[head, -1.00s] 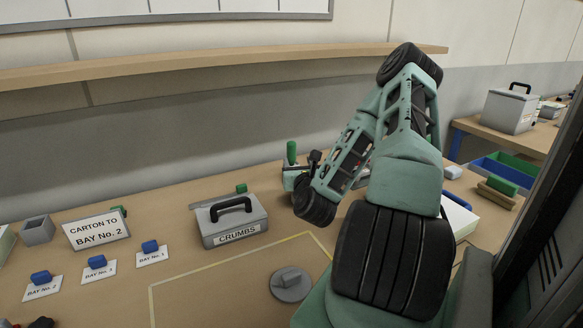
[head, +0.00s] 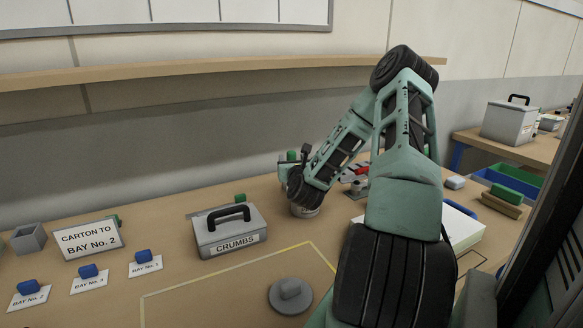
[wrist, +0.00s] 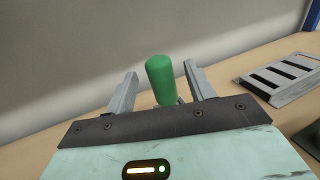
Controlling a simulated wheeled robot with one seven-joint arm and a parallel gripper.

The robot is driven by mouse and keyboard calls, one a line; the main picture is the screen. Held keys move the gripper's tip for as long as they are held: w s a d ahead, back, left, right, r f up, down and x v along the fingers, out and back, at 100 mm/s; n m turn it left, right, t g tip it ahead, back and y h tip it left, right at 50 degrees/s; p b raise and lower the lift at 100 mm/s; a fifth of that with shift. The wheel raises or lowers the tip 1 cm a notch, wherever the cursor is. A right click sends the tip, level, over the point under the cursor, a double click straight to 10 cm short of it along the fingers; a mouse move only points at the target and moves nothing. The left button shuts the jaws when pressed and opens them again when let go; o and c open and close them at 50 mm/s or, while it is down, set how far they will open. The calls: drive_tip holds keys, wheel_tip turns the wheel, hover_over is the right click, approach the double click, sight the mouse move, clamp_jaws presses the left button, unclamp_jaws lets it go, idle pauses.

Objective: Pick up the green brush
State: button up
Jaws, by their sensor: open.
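A green upright rounded handle, which looks like the green brush (wrist: 160,78), stands between the fingers of my gripper (wrist: 160,70) in the wrist view. My gripper is open, with a small gap on each side of the handle. Its lower part is hidden behind the gripper body. In the head view the green top (head: 291,155) shows just behind the end of my arm, which hides most of the gripper. A second green block on a tan base (head: 510,196) lies at the right of the bench.
A grey CRUMBS box (head: 228,232) with a black handle stands left of my arm. A wooden shelf (head: 200,76) runs along the wall above. A grey slotted plate (wrist: 285,76) lies right of my gripper. Blue and green bins (head: 505,180) stand at the right.

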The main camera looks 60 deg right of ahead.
drive_tip(key=shift+x, duration=1.3)
drive_tip(key=c, duration=1.1)
drive_tip(key=shift+o, duration=0.2)
wheel_tip(320, 180, up, 10)
drive_tip(key=shift+f, duration=0.1)
